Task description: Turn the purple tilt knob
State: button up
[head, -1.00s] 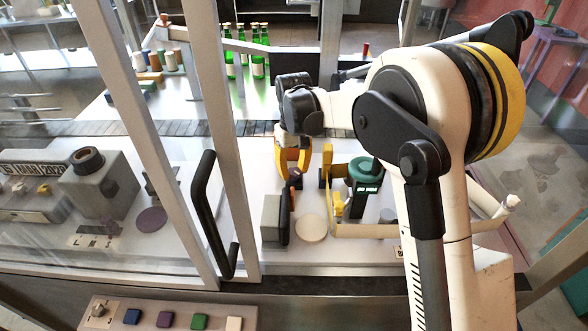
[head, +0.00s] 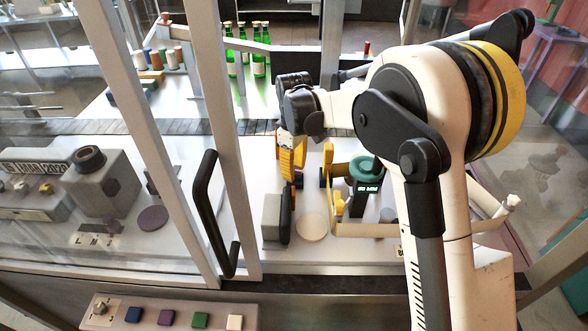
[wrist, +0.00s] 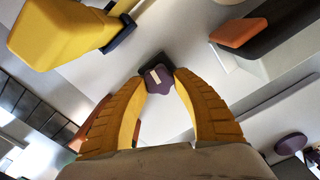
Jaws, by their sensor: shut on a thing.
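The purple tilt knob (wrist: 161,85) shows in the wrist view between the tips of my two yellow fingers. It is a lobed dark purple knob with a pale pointer mark on its top. My gripper (wrist: 158,76) is shut on it, with one finger on each side. In the head view my gripper (head: 290,174) points down at the machine bed, and its fingers overlap one another. The knob is mostly hidden behind the fingers there.
A grey block with a dark, orange-tipped part (head: 272,218) and a pale disc (head: 312,227) stand near my gripper. A green-topped unit with a display (head: 366,172) is to the right. A black door handle (head: 206,205) and frame posts stand to the left.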

dwell(0.3)
jog(key=o, duration=1.2)
notch_tip(320, 180, up, 12)
